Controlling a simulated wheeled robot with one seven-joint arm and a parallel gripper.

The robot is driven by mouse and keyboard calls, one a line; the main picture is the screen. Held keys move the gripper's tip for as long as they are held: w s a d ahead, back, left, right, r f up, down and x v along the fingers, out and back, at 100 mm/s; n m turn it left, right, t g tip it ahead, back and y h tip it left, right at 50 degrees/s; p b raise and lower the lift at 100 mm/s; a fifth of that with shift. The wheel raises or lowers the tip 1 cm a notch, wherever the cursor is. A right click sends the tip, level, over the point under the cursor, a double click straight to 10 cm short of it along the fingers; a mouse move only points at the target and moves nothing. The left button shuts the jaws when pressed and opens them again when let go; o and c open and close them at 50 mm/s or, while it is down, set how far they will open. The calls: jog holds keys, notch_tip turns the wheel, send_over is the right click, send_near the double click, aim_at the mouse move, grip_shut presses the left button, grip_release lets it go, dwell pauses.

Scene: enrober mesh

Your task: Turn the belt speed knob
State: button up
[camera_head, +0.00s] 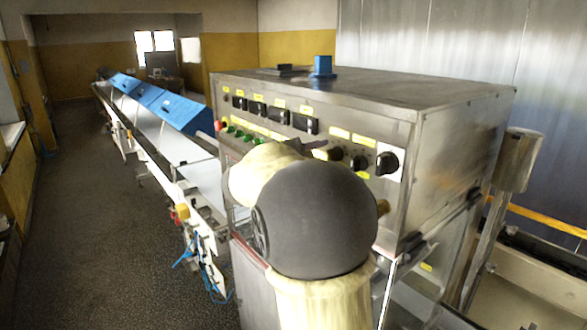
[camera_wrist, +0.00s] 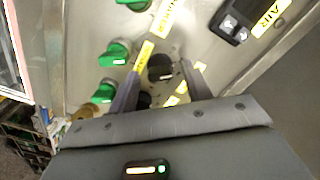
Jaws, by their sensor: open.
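The steel control panel (camera_head: 400,185) faces my arm. It carries black knobs, including a larger one (camera_head: 387,163) at its right end and a smaller one (camera_head: 358,162) beside it. In the wrist view, a black knob (camera_wrist: 160,67) shows between the tips of my gripper (camera_wrist: 160,73). The fingers are open, one on each side of it; I cannot tell whether they touch it. A second black knob (camera_wrist: 143,101) is partly hidden nearer the palm. The labels are too blurred to tell which is the belt speed knob. My arm hides most of the gripper in the head view.
Green switches (camera_wrist: 115,53) lie left of the fingers in the wrist view. A long conveyor (camera_head: 150,120) with blue covers (camera_head: 180,112) runs away at the left. The floor (camera_head: 100,230) beside it is clear.

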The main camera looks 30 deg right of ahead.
jog(key=s+a+b, duration=0.1)
jog(key=a+b, duration=0.5)
jog(key=a, duration=1.1)
jog(key=shift+s, duration=0.1)
jog(key=w+a+f+n+t+y, duration=0.2)
jog(key=w+f+n+t+y, duration=0.1)
jog(key=w+n+t, duration=0.3)
jog(key=w+a+f+n+t+y, duration=0.2)
jog(key=w+n+t, duration=0.3)
jog(key=n+t, duration=0.15)
jog(key=a+f+n+y+b, duration=0.1)
jog(key=a+f+n+y, duration=0.5)
jog(key=f+n+y, duration=0.5)
jog(key=s+a+f+n+g+y, duration=0.1)
jog(key=s+a+f+g, duration=0.1)
jog(key=s+f, duration=0.35)
jog(key=s+a+f+g+y, duration=0.1)
jog(key=s+f+g, duration=0.1)
jog(key=f, duration=0.6)
jog(key=s+f+n+g, duration=0.1)
jog(key=s+f+g, duration=0.2)
jog(key=s+f, duration=0.2)
jog(key=s+d+f+n+g, duration=0.1)
jog(key=s+f+g, duration=0.3)
jog(key=s, duration=0.6)
jog(key=shift+f+n, duration=0.35)
jog(key=shift+f, duration=0.1)
